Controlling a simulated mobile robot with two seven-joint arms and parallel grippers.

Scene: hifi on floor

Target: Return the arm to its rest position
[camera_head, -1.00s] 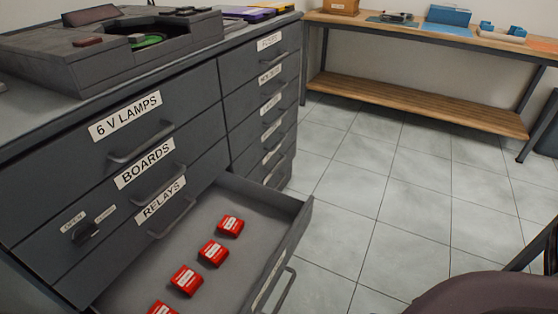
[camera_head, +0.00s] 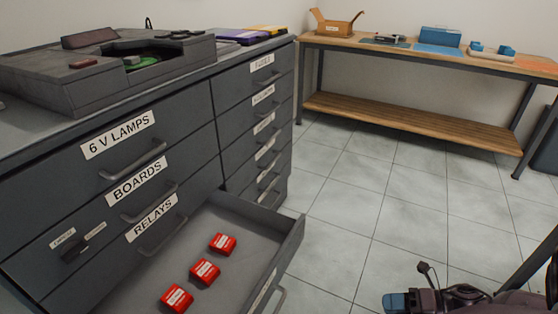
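My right arm shows at the bottom right, dark mauve, with a small stalk-mounted part above it. My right gripper (camera_head: 398,301) is at the bottom edge, with a blue tip showing. It is cut off by the frame, so its opening cannot be judged, and nothing is seen held in it. It is over the floor, to the right of the open drawer and apart from it. My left gripper is not in view.
A grey cabinet (camera_head: 100,181) stands left, its low drawer (camera_head: 290,245) pulled out with several red boxes (camera_head: 205,272) inside. A grey device (camera_head: 60,80) sits on top. A wooden bench (camera_head: 430,55) stands behind. The tiled floor (camera_head: 350,200) between is clear.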

